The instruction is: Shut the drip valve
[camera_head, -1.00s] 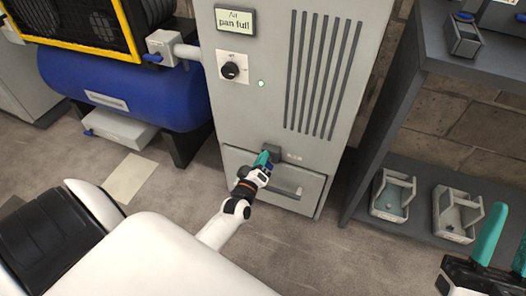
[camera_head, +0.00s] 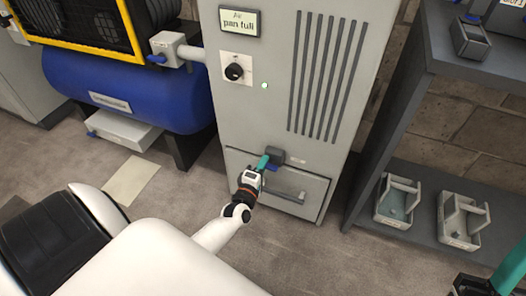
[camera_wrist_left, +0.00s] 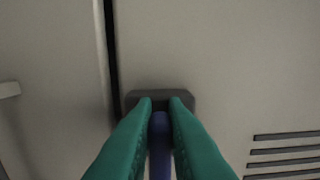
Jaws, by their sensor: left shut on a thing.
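The drip valve is a small grey block (camera_head: 275,154) with a blue lever (camera_head: 273,164), low on the front of the grey cabinet (camera_head: 268,120). My left gripper (camera_head: 263,162) has its teal fingers at the valve. In the left wrist view the blue lever (camera_wrist_left: 160,147) lies between the two teal fingers, which are shut on it, with the grey block (camera_wrist_left: 160,96) just beyond. The fingers hide part of the lever, and its exact angle is hard to tell. My right gripper (camera_head: 510,270) shows only in part at the bottom right corner.
The cabinet display (camera_head: 240,22) reads "Air pan full"; a black knob (camera_head: 234,71) and a green light (camera_head: 264,86) sit below. A drawer handle (camera_head: 288,194) is just below the valve. A blue tank (camera_head: 130,90) stands left, a shelf with carriers (camera_head: 463,220) right.

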